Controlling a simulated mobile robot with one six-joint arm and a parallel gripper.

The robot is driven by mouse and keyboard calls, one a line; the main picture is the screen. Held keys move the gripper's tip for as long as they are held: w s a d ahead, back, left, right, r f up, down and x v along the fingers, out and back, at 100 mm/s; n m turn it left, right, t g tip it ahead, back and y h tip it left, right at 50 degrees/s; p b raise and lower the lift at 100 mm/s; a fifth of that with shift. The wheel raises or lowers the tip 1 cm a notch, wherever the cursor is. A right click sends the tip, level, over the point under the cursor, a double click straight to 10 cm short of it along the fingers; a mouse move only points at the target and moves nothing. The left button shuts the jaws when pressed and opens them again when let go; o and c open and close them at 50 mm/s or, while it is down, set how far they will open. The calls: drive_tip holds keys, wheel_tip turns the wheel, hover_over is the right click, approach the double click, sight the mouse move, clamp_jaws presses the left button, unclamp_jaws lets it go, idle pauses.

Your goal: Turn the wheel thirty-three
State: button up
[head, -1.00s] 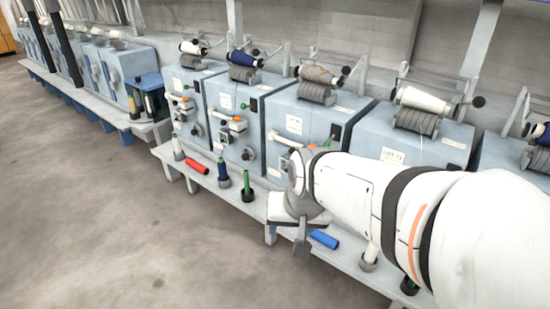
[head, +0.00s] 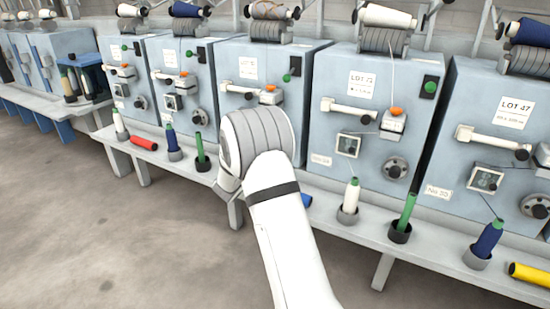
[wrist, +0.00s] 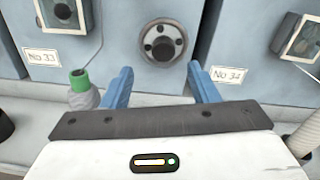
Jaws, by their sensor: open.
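The wheel of number thirty-three (wrist: 162,42) is a round grey disc with a dark hub, on a pale blue machine front. The label No 33 (wrist: 42,58) sits left of it on the same front. My gripper (wrist: 160,70) is open, its two blue fingers spread below the wheel in the wrist view, with nothing between them. The wheel lies ahead, roughly centred between the fingertips; I cannot tell whether they touch it. In the head view my arm hides this wheel and the fingers; the upper part of its machine (head: 275,62) shows behind the arm.
The neighbouring machine bears the label No 34 (wrist: 227,76); its wheel (head: 396,167) shows right of my arm. A green-topped bobbin (wrist: 80,82) stands close left of my fingers. A ledge (head: 330,215) with several bobbins runs below the machines. The floor (head: 110,240) in front is clear.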

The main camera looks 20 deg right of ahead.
drive_tip(key=b+x, duration=0.1)
drive_tip(key=x, duration=0.7)
drive_tip(key=shift+s+m, duration=0.2)
drive_tip(key=shift+m, duration=0.1)
drive_tip(key=shift+d+f, duration=0.1)
drive_tip(key=shift+d, duration=0.05)
drive_tip(key=c, duration=1)
drive_tip(key=shift+o, duration=0.2)
